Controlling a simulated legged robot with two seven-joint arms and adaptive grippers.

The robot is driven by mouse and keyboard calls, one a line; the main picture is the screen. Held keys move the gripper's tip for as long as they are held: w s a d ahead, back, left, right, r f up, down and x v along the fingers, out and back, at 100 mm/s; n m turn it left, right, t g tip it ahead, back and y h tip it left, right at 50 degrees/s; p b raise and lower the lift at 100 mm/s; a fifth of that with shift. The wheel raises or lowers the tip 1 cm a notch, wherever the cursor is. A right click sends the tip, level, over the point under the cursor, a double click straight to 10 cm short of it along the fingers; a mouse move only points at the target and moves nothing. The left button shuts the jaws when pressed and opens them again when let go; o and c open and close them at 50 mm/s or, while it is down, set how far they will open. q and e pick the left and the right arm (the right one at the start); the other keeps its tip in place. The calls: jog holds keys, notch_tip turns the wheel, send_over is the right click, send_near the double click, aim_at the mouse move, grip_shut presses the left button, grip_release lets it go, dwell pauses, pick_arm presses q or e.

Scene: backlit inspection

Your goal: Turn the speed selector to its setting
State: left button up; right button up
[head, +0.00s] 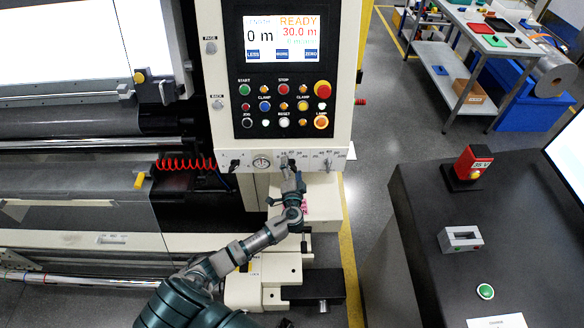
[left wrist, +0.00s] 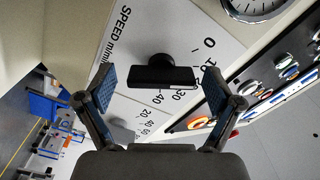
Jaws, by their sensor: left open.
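The speed selector (left wrist: 160,76) is a black bar-shaped knob on a white panel in the left wrist view. The lettering "SPEED m/min" and a scale with 0, 20, 30 and 40 lie around it; the exact setting of its pointer is hard to read. My left gripper (left wrist: 158,88) is open, with one blue-padded finger on each side of the knob and visible gaps between. In the head view my left gripper (head: 292,182) is just below the control strip (head: 330,158), and it partly hides the selector. My right gripper is not in view.
A round gauge (head: 262,162) sits left of the selector. A red coiled cable (head: 187,164) hangs further left. A dark bench (head: 420,215) stands at right.

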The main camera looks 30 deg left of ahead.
pick_arm(q)
jog(key=c, duration=1.1)
jog(key=shift+c, duration=0.2)
jog(key=shift+m, duration=0.4)
jog(key=shift+s+f+m+p, duration=0.15)
jog(key=shift+m+p, duration=0.75)
jog(key=shift+m, duration=1.7)
jog(key=shift+d+f, duration=0.1)
jog(key=o, duration=1.1)
jog(key=shift+o, duration=0.2)
